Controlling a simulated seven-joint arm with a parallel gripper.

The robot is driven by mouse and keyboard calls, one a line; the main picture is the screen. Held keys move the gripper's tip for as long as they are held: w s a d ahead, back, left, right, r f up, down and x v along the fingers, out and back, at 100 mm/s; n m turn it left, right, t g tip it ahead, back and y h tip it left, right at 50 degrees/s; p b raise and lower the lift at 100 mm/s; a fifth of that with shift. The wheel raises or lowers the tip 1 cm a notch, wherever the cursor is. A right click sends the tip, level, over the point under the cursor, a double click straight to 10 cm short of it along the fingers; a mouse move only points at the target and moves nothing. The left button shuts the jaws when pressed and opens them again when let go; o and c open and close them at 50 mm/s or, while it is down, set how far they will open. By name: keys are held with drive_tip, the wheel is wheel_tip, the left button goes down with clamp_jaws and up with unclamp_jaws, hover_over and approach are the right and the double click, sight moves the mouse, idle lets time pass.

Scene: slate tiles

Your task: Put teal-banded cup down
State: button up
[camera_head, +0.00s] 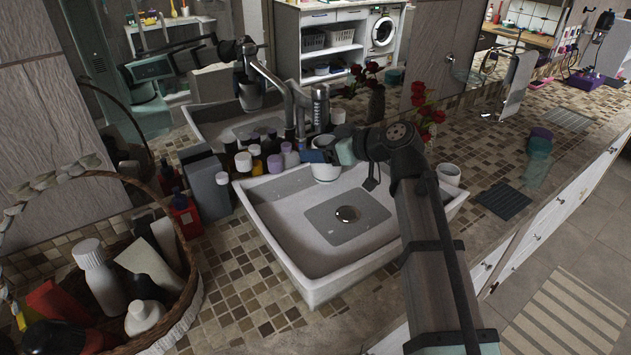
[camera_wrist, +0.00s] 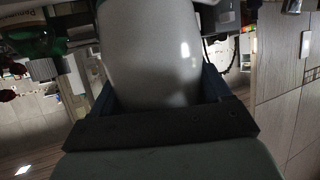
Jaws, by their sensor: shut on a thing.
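My gripper (camera_head: 319,156) is shut on a pale cup (camera_head: 326,173) at the back edge of the white sink (camera_head: 285,270). The cup looks upright in the head view. I cannot tell whether its base touches the sink or hangs just above it. In the wrist view the cup (camera_wrist: 150,50) fills the space between the fingers, its grey-white wall plain. No teal band can be made out on it; the gripper covers part of its side.
Another white cup (camera_head: 448,174) stands near the sink's back right corner. A wicker basket (camera_head: 180,320) is at front left. A mirror behind reflects my arm. The tiled counter right of the sink has free room.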

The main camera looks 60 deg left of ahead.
drive_tip(key=shift+a, duration=1.2)
drive_tip(key=f, duration=0.5)
drive_tip(key=shift+d+f, duration=0.3)
drive_tip(key=shift+a+f, duration=0.15)
drive_tip(key=shift+f, duration=1.35)
drive_tip(key=shift+a+f, duration=0.1)
drive_tip(key=shift+f, duration=1.35)
drive_tip(key=shift+f, duration=0.1)
drive_tip(key=o, duration=1.3)
drive_tip(key=shift+c, duration=0.2)
drive_tip(key=v, duration=1.2)
